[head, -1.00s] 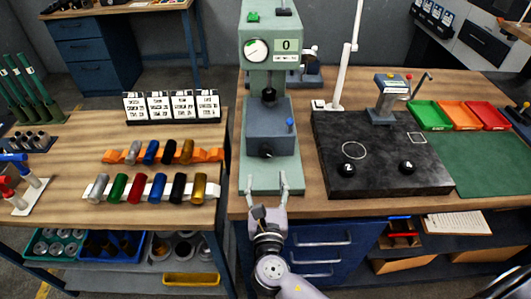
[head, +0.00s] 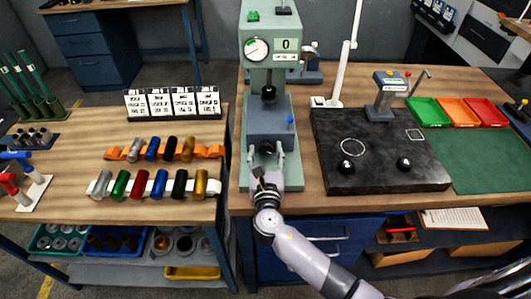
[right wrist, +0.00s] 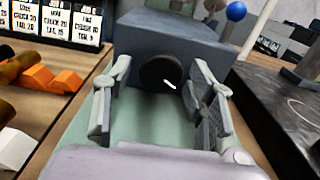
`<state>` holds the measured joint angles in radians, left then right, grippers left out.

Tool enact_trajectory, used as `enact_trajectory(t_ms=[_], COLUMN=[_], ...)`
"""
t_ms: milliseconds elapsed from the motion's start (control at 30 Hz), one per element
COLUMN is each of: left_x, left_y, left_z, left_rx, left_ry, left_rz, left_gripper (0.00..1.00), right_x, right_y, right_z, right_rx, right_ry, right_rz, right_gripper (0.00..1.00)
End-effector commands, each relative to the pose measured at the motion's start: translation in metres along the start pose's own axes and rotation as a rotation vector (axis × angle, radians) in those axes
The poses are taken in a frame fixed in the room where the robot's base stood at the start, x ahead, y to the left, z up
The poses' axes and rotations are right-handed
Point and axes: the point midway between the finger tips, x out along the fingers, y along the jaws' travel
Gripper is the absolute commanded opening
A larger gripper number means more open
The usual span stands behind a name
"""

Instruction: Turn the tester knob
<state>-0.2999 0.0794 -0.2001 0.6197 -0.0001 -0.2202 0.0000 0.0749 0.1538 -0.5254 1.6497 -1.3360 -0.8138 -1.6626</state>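The tester (head: 268,82) is a pale green upright machine with a white dial and a display reading 0. Its black round knob (head: 266,147) is on the front of the lower grey block. In the right wrist view the knob (right wrist: 160,73) faces me and bears a short white mark at its lower right. My right gripper (head: 265,155) is open in front of the knob. In the right wrist view its fingers (right wrist: 163,88) stand left and right of the knob with gaps on both sides. My left gripper is not in view.
A blue ball-ended lever (head: 290,120) sticks up at the block's right. A black plate (head: 380,175) with two black balls lies to the right. On the left table, coloured cylinders (head: 150,185) lie in racks before white cards (head: 172,103).

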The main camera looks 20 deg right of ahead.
Motion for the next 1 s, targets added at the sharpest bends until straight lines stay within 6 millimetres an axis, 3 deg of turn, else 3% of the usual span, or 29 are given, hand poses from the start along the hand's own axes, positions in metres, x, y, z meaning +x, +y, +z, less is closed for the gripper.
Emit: enact_trajectory(t_ms=[600, 733, 1000], left_x=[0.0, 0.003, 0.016], left_y=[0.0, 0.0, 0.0], left_z=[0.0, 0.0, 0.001], left_rx=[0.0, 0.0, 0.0], left_ry=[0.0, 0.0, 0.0], left_rz=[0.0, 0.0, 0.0], left_gripper=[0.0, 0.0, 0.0], right_x=[0.0, 0.0, 0.0], right_y=[0.0, 0.0, 0.001], right_z=[0.0, -0.001, -0.001], right_rx=[-0.001, 0.036, 0.276], right_ry=[0.0, 0.0, -0.002], right_rz=[0.0, 0.0, -0.001], right_gripper=[0.08, 0.08, 0.08])
